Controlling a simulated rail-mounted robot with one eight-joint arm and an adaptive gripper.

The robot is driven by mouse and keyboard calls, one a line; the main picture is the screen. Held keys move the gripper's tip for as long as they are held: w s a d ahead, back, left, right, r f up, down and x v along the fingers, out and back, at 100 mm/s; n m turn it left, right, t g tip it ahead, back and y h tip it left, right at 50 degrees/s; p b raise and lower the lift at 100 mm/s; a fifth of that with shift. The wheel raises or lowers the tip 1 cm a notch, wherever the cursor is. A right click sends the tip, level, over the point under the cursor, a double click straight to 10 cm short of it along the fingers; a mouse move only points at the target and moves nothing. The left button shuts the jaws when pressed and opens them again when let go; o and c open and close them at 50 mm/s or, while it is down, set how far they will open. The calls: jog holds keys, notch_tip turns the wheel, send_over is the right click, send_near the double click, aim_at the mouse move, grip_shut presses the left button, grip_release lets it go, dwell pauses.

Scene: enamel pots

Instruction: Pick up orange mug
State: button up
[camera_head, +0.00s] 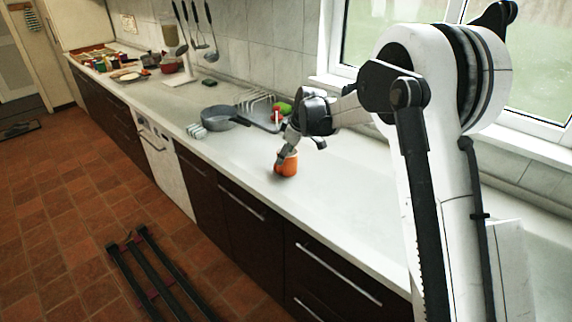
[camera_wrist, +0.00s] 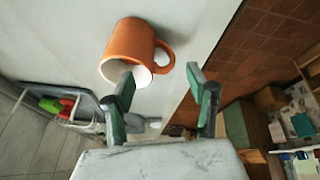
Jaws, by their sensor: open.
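The orange mug (camera_head: 287,164) stands on the white counter near its front edge, with part of it hidden behind a finger of my gripper in the head view. In the wrist view the mug (camera_wrist: 133,45) is at the top, with its white inside showing and its handle toward the right. My gripper (camera_head: 291,147) is at the mug in the head view. In the wrist view my gripper (camera_wrist: 160,84) is open, its two green-padded fingers apart, with the handle close to the space between their tips. Nothing is held. I cannot tell whether a finger touches the mug.
A grey pan (camera_head: 218,118) and a dish rack (camera_head: 262,112) with red and green items stand farther along the counter (camera_head: 225,165). The counter's front edge drops to the tiled floor (camera_head: 70,225). The window wall bounds the back. The counter around the mug is clear.

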aim_at(285, 163)
jog(key=shift+a+p+x, duration=0.2)
jog(key=shift+x, duration=1.3)
jog(key=shift+a+p+x, duration=0.15)
jog(key=shift+a+x, duration=0.1)
jog(key=shift+x, duration=1.2)
jog(key=shift+r, duration=0.15)
jog(key=shift+c, duration=0.4)
grip_shut()
